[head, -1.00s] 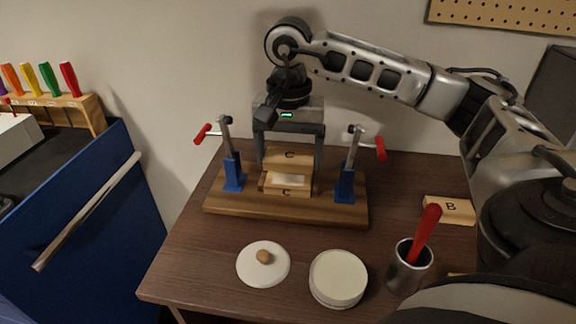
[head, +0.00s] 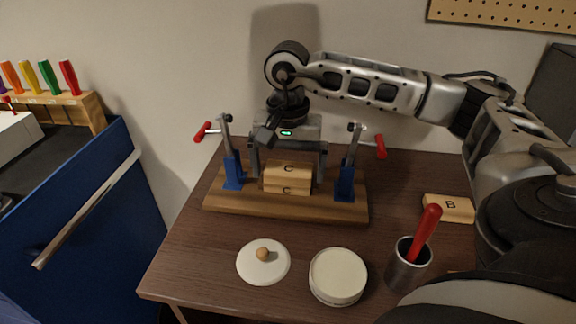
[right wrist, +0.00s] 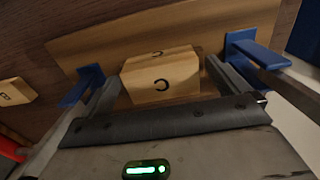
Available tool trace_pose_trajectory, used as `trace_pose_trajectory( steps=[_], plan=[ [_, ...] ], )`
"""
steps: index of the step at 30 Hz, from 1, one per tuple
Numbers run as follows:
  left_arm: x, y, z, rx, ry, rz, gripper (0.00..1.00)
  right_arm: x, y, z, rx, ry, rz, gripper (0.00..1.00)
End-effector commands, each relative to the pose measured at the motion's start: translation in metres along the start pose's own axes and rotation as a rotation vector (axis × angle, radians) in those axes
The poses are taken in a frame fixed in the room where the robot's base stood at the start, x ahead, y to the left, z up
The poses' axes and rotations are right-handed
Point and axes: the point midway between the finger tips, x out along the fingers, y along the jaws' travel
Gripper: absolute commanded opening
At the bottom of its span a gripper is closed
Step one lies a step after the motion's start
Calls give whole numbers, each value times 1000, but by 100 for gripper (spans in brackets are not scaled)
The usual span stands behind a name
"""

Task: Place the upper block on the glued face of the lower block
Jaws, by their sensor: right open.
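The upper block (head: 289,169), pale wood marked C, sits on top of the lower block (head: 287,189), also marked C, and looks level and roughly aligned with it. The glued face is covered by the upper block. My right gripper (head: 287,166) is open, its two fingers spread on either side of the upper block and apart from it. The right wrist view shows the upper block (right wrist: 160,86) between the open fingers (right wrist: 164,88) with gaps at both sides. My left gripper is not in view.
The blocks stand on a wooden base (head: 284,209) between two blue clamps (head: 233,172) (head: 346,180) with red handles. In front are a white lid (head: 263,266), a round white jar (head: 338,276) and a metal cup (head: 407,267) with a red-handled tool. Block B (head: 449,208) lies at right.

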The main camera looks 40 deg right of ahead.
Motion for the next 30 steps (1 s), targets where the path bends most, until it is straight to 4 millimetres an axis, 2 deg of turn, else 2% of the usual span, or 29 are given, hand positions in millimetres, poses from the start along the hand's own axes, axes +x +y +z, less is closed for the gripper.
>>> trace_pose_trajectory(
  steps=[5, 18, 24, 30],
  plan=[
    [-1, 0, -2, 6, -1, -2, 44, -19, -1, 0, 0, 2, -4, 100],
    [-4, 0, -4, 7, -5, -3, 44, -109, -1, 0, -1, 2, -3, 100],
    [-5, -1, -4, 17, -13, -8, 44, -123, 0, 0, 0, 0, -1, 100],
    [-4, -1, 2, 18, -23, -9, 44, -123, 0, 0, 0, 0, 0, 100]
  ],
)
